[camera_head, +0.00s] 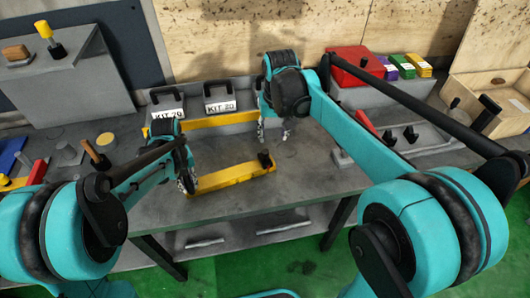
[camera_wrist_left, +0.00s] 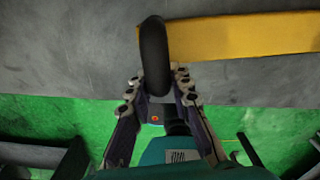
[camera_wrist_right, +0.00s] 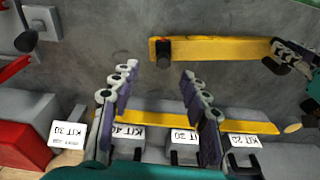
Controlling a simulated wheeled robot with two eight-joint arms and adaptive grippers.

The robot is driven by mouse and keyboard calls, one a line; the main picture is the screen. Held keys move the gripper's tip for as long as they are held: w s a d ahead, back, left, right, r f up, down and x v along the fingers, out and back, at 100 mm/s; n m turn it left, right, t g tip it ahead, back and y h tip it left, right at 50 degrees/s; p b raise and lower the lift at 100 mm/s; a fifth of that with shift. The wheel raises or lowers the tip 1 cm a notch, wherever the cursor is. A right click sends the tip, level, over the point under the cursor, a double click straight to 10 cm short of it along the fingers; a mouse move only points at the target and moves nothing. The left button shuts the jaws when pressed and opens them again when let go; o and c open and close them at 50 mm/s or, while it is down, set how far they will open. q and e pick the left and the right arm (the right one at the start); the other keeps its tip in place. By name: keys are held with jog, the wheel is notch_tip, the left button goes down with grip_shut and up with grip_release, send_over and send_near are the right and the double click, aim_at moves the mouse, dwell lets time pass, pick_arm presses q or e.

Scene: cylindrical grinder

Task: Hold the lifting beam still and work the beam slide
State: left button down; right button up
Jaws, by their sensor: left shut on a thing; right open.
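The lifting beam, a yellow bar (camera_head: 235,178), lies on the grey table; it also shows in the left wrist view (camera_wrist_left: 245,38) and the right wrist view (camera_wrist_right: 220,50). The beam slide, a small black knob (camera_head: 265,160), stands at the beam's right end and shows in the right wrist view (camera_wrist_right: 163,54). My left gripper (camera_head: 187,181) is shut on a black handle (camera_wrist_left: 154,55) at the beam's left end. My right gripper (camera_head: 273,136) is open and empty, behind and above the slide, with its fingers pointing down and apart from it.
A second yellow bar (camera_head: 217,121) lies at the back before several kit boxes (camera_head: 219,98). A red box (camera_head: 355,66) and an open wooden crate (camera_head: 495,92) stand at the right. A wooden-handled tool (camera_head: 95,156) stands at the left.

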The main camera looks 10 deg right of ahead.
jog(key=g, duration=0.1)
send_over(265, 152)
notch_tip(265, 152, down, 2)
jog(key=f, duration=0.1)
jog(key=shift+g, duration=0.3)
notch_tip(265, 152, down, 12)
jog(key=shift+w+f, duration=0.1)
grip_shut()
